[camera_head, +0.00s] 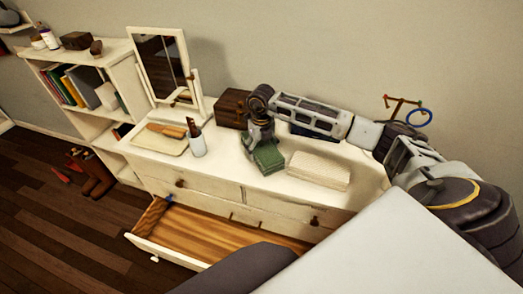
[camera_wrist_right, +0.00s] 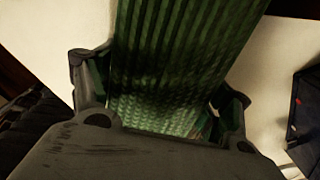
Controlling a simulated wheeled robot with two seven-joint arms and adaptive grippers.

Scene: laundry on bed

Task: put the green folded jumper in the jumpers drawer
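The green folded jumper (camera_head: 267,157) lies on the white dresser's top (camera_head: 228,166), left of a folded cream item. My right gripper (camera_head: 258,142) is right above it, reaching down from the right. In the right wrist view the ribbed green jumper (camera_wrist_right: 180,60) lies between the two widely spread fingers of my right gripper (camera_wrist_right: 160,95). Whether both fingertips touch it is unclear. A lower drawer (camera_head: 215,237) of the dresser is pulled out, with a bare wooden inside showing. No label shows on it. My left gripper is not in view.
The folded cream stack (camera_head: 318,170) is close beside the jumper. A wooden box (camera_head: 230,108), a cup with brushes (camera_head: 197,143), a tray (camera_head: 160,141) and a mirror (camera_head: 163,60) also stand on the dresser. A shelf (camera_head: 85,85) is at the left.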

